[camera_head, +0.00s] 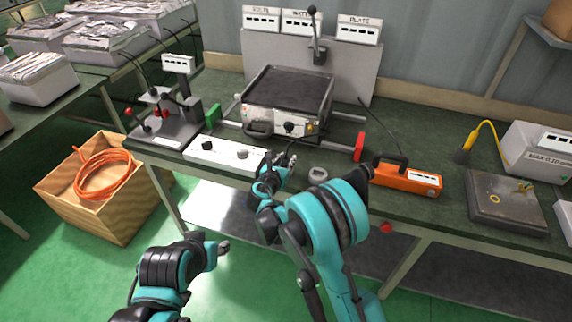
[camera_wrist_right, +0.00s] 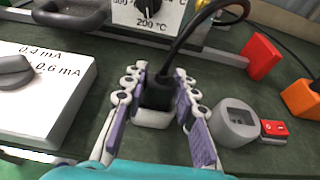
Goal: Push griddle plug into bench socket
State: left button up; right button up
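The black griddle plug (camera_wrist_right: 158,92) stands between the purple-padded fingers of my right gripper (camera_wrist_right: 160,105). The pads appear to meet its sides, and its black cable rises toward the griddle. In the head view my right gripper (camera_head: 281,162) is over the bench front, before the griddle (camera_head: 287,95), and the plug is hard to make out. The grey round bench socket (camera_wrist_right: 235,120), with a square recess on top, is just right of the gripper, apart from it. It also shows in the head view (camera_head: 318,174). My left gripper (camera_head: 221,246) is low, off the bench; its fingers are unclear.
A white control box (camera_head: 225,155) is left of the right gripper. A red switch (camera_wrist_right: 274,129) adjoins the socket. A red block (camera_head: 360,147) and an orange tool (camera_head: 406,178) are to the right. A wooden crate (camera_head: 120,207) stands on the floor at left.

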aim_at(288, 158)
grip_shut()
jog(key=shift+r+p, duration=0.3)
jog(key=shift+r, duration=0.2)
jog(key=r+p, duration=0.1)
jog(key=r, duration=0.1)
jog(key=d+r, duration=0.1)
jog(key=shift+r+p, duration=0.4)
jog(key=s+d+r+p, duration=0.1)
jog(key=s+d+r, duration=0.1)
jog(key=d, duration=0.3)
jog(key=s+d+r+p, duration=0.1)
jog(key=d+r, duration=0.2)
jog(key=d, duration=0.2)
jog(key=shift+s+d+r, duration=0.15)
jog(key=shift+s+d, duration=0.1)
jog(key=shift+s, duration=0.15)
